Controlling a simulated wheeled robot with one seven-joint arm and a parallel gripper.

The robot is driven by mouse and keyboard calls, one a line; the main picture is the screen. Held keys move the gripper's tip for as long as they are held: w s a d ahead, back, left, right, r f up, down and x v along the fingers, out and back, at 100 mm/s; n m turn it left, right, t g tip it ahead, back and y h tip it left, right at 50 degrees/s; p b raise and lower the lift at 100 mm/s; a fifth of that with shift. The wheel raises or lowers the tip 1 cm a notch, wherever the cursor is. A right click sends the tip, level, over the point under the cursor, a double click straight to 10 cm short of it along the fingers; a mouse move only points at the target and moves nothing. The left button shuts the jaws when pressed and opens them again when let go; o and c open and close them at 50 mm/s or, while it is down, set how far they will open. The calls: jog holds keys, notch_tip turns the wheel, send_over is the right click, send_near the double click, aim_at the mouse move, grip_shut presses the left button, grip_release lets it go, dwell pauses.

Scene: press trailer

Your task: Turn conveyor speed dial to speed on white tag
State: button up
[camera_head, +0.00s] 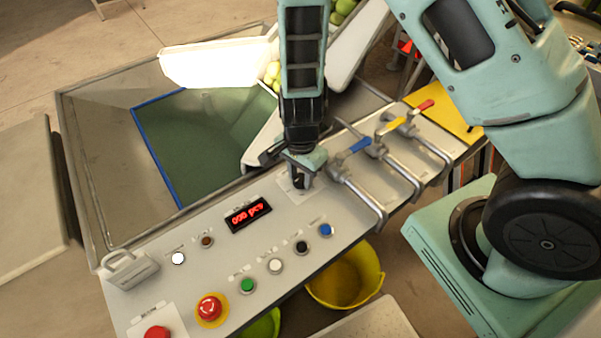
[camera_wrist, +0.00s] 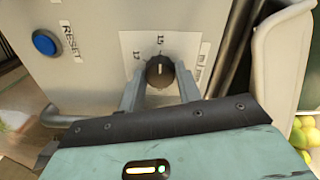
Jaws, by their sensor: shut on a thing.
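The speed dial (camera_wrist: 160,71) is a dark round knob on a white label plate (camera_wrist: 130,45). Its pale pointer mark faces up in the wrist view, towards the middle printed mark. Other printed marks sit to its left and right, too small to read surely. My gripper (camera_wrist: 160,84) is shut on the dial, with one grey finger on each side. In the head view my gripper (camera_head: 299,182) reaches down to the control panel (camera_head: 190,285) and mostly hides the dial. I cannot make out the white tag or its speed with certainty.
A yellow bucket (camera_head: 348,285) stands below.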

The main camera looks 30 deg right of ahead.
aim_at(301, 178)
jog(key=o, duration=1)
jog(key=shift+r, duration=0.1)
notch_tip(301, 178, up, 17)
jog(key=p, duration=0.3)
jog(key=shift+r, duration=0.15)
jog(key=s+a+r+n, duration=0.3)
jog(key=s+r+n, duration=0.2)
jog(key=s+n, duration=0.4)
jog(key=s+a+r+n, duration=0.3)
jog(key=s+r+n, duration=0.1)
jog(key=s+n, duration=0.5)
jog(key=n, duration=0.2)
jog(key=shift+r+n+y, duration=0.3)
jog(key=shift+r+n, duration=0.1)
